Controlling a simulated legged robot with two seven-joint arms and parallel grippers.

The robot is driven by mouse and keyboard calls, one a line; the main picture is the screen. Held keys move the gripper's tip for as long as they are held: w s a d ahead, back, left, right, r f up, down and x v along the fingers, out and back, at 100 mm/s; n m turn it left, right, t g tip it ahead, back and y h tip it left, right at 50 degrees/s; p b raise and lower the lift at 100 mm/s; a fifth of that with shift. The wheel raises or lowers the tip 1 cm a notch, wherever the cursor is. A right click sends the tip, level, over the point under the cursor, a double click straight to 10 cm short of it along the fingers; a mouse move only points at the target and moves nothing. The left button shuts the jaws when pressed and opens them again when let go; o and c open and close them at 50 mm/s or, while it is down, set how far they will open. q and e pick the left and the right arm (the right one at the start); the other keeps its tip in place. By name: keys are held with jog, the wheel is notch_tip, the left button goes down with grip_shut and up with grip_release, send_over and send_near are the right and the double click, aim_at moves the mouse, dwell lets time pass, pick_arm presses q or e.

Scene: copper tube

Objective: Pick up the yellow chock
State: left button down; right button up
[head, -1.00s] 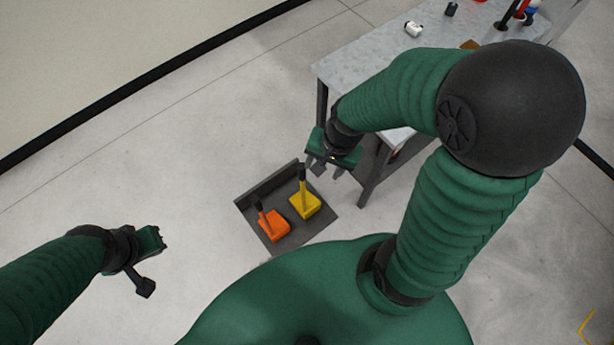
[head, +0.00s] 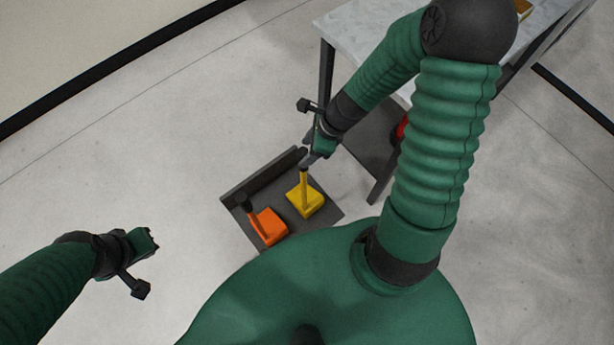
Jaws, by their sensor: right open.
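The yellow chock (head: 306,203) stands in a dark grey tray (head: 265,176) on the floor, with its handle upright and a black grip at the top. My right gripper (head: 311,158) is open at the top of that handle. Its fingers overlap the black grip in the picture, and I cannot tell whether they touch it. My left gripper (head: 148,262) is at the lower left, away from the tray; its jaw state is unclear.
An orange chock (head: 268,227) with a black-topped handle stands beside the yellow one, to its left in the tray. A grey-topped table (head: 350,31) with dark legs is at the upper right, close to my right arm. The floor to the left is clear.

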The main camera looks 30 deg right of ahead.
jog(key=shift+f, duration=0.45)
jog(key=b+x, duration=0.2)
jog(key=x, duration=0.1)
jog(key=b+x, duration=0.1)
jog(key=shift+s+a+f, duration=0.15)
jog(key=shift+s+f, duration=0.05)
jog(key=shift+s, duration=0.05)
jog(key=shift+w+a+f, duration=0.15)
jog(key=shift+f, duration=0.1)
jog(key=shift+r, duration=0.1)
jog(key=shift+c, duration=0.8)
grip_shut()
jog(key=shift+w+r, duration=0.1)
